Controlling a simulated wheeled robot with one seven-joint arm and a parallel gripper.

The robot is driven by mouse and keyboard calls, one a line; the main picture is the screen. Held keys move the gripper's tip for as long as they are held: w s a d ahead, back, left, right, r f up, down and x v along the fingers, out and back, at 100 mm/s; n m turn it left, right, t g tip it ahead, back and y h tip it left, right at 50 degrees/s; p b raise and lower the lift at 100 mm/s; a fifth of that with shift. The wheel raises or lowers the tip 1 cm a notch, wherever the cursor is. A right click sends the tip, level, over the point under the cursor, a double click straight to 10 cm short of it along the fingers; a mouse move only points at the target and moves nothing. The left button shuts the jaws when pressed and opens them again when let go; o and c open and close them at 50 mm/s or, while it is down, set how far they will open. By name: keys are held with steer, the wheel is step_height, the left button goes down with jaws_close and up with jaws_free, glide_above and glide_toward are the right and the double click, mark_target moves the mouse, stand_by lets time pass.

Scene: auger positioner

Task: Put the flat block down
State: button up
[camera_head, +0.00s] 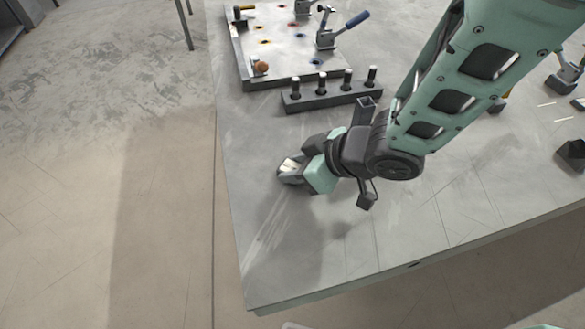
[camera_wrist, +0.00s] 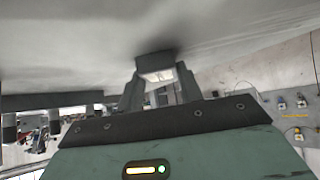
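The flat block (camera_wrist: 155,64) is a small dark grey piece with a paler face, seen in the wrist view at the tips of my gripper (camera_wrist: 158,88). The two dark fingers stand on either side of it, and it appears pinched between them. In the head view my gripper (camera_head: 296,168) is low over the left part of the grey table (camera_head: 290,260), pointing left. The block shows there only as a small dark and cream patch at the fingertips. It is close to the table surface; whether it touches the table I cannot tell.
Behind my gripper lies a dark bar with several upright pegs (camera_head: 330,92). Beyond it is a pale fixture plate (camera_head: 295,42) with coloured holes and lever clamps (camera_head: 340,31). A small dark block (camera_head: 572,152) is at the right. The front left of the table is clear.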

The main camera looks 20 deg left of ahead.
jaws_close()
steer(key=shift+r, duration=0.1)
